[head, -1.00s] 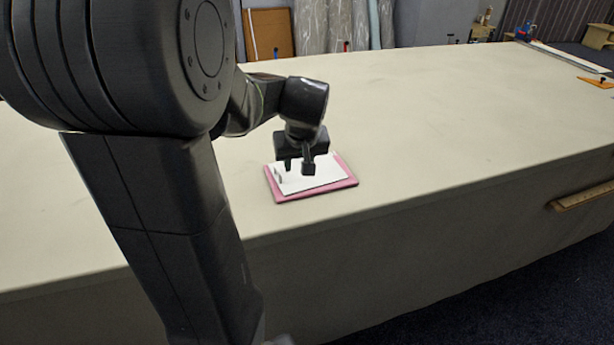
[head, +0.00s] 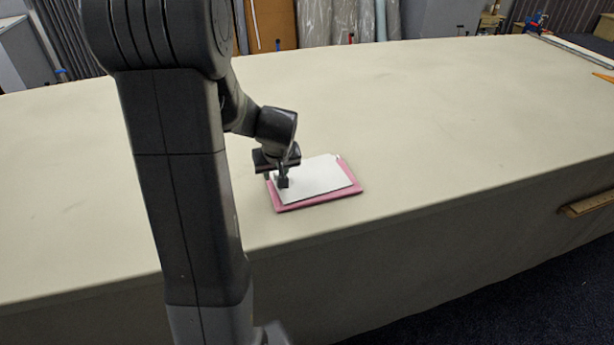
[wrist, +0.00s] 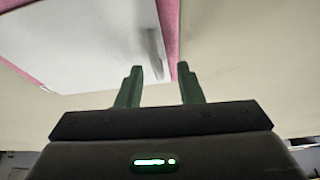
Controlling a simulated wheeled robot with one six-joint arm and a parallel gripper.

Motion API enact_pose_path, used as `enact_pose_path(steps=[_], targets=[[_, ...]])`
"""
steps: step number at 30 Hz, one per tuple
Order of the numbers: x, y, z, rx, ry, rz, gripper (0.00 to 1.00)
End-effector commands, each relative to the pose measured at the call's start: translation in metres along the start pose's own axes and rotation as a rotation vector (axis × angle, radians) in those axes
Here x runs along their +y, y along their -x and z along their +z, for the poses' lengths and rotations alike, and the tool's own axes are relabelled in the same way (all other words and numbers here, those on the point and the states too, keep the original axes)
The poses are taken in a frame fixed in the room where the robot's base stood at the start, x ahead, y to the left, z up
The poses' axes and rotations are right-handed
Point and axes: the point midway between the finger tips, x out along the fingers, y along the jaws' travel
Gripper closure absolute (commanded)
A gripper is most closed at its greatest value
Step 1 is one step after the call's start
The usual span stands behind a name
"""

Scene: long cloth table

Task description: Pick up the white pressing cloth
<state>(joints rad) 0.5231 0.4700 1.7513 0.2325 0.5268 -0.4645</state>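The white pressing cloth (head: 322,180) lies flat on a pink pad (head: 330,200) near the table's front edge. It also shows in the wrist view (wrist: 85,40), where a small raised fold (wrist: 154,48) stands up near its edge. The pink pad shows along that edge in the wrist view (wrist: 172,25). My gripper (head: 275,180) is at the left end of the cloth, low over it. In the wrist view my gripper (wrist: 159,68) is open, its fingertips apart with the fold's near end between them in the picture. Whether the fingers touch the cloth cannot be told.
The long beige cloth table (head: 450,130) is clear around the pad. Fabric rolls (head: 345,20) and a brown board (head: 270,24) stand behind it. A wooden strip (head: 588,203) is at the table's front side on the right.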

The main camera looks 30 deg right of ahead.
Motion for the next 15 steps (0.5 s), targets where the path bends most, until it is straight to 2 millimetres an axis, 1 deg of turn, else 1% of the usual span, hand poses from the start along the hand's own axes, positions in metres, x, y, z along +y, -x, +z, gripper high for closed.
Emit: enact_pose_path(steps=[7,11,12,15], targets=[[0.0000,-0.0010,-0.0001,0.000,0.001,0.000,0.67],[0.0001,-0.0009,-0.0001,0.000,0.001,0.000,0.92],[0.0001,-0.0008,-0.0001,0.000,0.001,0.000,1.00],[0.0001,-0.0008,-0.0001,0.000,0.001,0.000,1.00]])
